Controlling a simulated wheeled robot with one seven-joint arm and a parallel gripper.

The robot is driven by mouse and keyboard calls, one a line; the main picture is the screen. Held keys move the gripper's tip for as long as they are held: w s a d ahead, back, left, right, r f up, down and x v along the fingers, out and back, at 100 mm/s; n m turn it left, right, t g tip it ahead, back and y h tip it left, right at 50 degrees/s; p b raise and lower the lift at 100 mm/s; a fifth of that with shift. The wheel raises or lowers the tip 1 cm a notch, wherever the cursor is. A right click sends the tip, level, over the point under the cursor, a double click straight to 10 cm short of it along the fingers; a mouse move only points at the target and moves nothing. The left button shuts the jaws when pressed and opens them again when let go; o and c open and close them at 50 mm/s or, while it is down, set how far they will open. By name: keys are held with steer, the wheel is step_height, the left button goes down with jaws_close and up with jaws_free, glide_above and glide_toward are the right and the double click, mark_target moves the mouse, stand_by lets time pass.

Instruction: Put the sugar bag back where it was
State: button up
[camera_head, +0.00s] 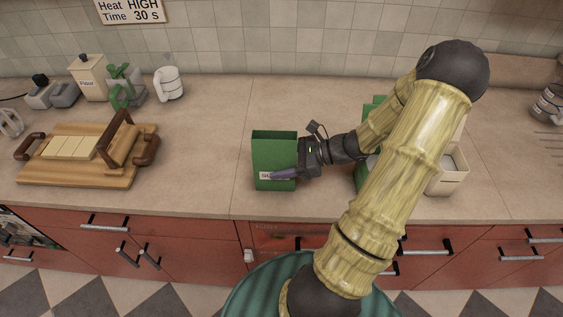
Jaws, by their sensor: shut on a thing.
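A green, upright, open-topped bag (275,148) with a white label low on its front is near the counter's front edge, centre of the head view. It looks like the sugar bag; the label is partly covered and too small to read fully. My gripper (291,173) reaches it from the right, low down, with a purple finger across its front. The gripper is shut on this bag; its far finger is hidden. I cannot tell whether the bag's base touches the counter.
A cream open container (447,181) and a green thing (372,104) are partly hidden behind my arm. A wooden tray (125,178), flour canister (88,80) and white mug (169,84) stand left. The counter (205,150) between tray and bag is clear.

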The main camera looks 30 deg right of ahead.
steer(key=o, duration=1.2)
steer(key=shift+f, duration=0.1)
steer(key=shift+c, duration=0.2)
steer(key=shift+d+r, duration=0.1)
steer(key=shift+r, duration=0.1)
steer(key=b+v, duration=0.1)
steer(key=v, duration=1)
steer(key=shift+s+d, duration=0.25)
steer(key=shift+s, duration=0.05)
steer(key=shift+r, duration=0.1)
